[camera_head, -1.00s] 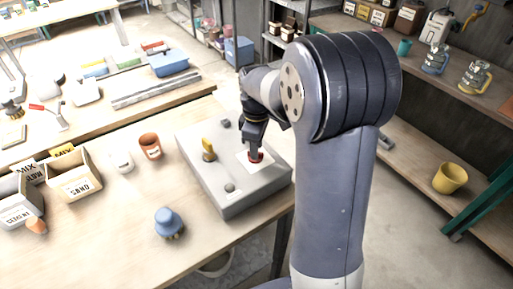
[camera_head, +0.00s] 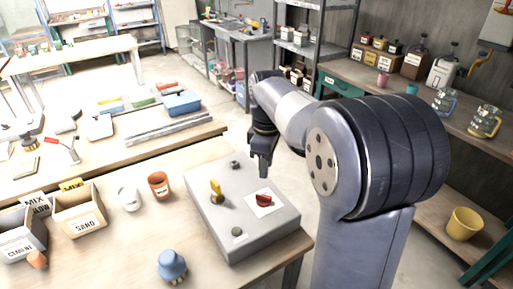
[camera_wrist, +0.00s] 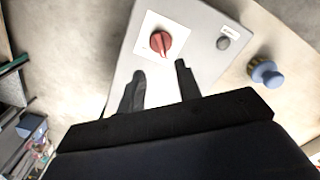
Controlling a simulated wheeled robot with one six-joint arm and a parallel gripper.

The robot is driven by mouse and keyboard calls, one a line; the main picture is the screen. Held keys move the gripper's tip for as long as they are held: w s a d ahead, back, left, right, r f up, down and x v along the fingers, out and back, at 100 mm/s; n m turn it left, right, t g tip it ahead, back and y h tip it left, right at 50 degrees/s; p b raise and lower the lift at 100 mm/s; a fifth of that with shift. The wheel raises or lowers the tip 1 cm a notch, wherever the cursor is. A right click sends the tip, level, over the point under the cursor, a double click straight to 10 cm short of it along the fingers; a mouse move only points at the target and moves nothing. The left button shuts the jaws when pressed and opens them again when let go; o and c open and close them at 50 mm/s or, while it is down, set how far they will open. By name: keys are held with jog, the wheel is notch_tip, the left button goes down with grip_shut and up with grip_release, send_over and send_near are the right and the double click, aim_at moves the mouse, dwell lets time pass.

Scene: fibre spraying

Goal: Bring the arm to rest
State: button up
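My gripper (camera_head: 264,165) hangs above the far right part of a grey control box, fingers pointing down. In the wrist view its two fingers (camera_wrist: 158,88) are apart with nothing between them. The grey control box (camera_head: 219,226) lies on the table; it carries a red knob (camera_head: 264,200) on a white plate, a yellow lever (camera_head: 216,191) and dark round buttons. The red knob (camera_wrist: 160,42) shows beyond the fingertips in the wrist view, apart from them.
A blue brush-like tool (camera_head: 172,265), a terracotta cup (camera_head: 158,184), a white cup (camera_head: 130,198) and a sand box (camera_head: 80,218) stand on the table. A yellow bucket (camera_head: 464,224) and glass jugs are on the right shelves. Floor shows beyond the box.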

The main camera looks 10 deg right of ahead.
aim_at(265, 195)
notch_tip(265, 195, down, 11)
jog(key=shift+r, duration=0.1)
dwell(0.3)
jog(key=shift+r, duration=0.1)
